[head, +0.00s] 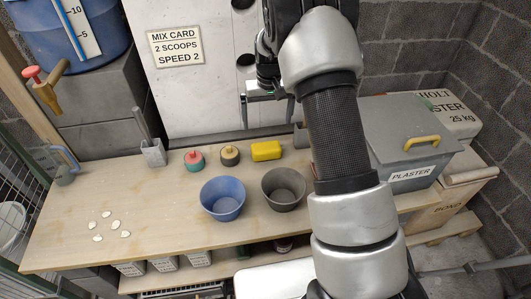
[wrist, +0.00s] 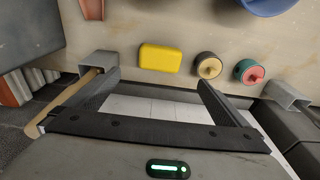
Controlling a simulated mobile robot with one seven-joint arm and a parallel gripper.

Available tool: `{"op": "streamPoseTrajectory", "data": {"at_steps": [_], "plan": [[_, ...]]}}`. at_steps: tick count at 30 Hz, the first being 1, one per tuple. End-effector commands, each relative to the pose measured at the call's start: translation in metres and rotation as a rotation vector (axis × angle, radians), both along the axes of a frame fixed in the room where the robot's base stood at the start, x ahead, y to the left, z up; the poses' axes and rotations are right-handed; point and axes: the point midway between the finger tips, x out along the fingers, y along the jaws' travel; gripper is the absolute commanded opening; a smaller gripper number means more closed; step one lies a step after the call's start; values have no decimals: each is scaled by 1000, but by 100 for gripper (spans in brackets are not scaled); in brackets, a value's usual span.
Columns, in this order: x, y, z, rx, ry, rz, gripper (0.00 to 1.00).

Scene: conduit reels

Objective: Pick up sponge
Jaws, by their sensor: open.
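The yellow sponge (head: 266,151) lies on the wooden bench near its back edge. It also shows in the wrist view (wrist: 160,58), just beyond the fingertips and roughly between their lines. My gripper (head: 269,124) is open and empty, above and behind the sponge by the white panel. In the wrist view my gripper (wrist: 157,80) has its two dark fingers spread wide, with nothing between them. The sponge is in full view and apart from the fingers.
Left of the sponge stand a black round piece with a tan top (head: 230,155) and a teal one with a red top (head: 194,160). A blue bowl (head: 222,199) and a grey bowl (head: 283,190) stand in front. A grey plaster bin (head: 395,145) is at right.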

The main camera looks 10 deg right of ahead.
Motion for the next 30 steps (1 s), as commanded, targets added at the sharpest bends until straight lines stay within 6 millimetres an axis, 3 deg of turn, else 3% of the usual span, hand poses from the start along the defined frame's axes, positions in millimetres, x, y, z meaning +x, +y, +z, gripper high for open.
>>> {"op": "streamPoseTrajectory", "data": {"at_steps": [3,12,23,30], "plan": [[2,0,-29,0,5,0,100],[10,0,-90,0,3,1,100],[14,0,-115,0,2,-1,100],[20,0,-150,-1,2,0,100]]}}
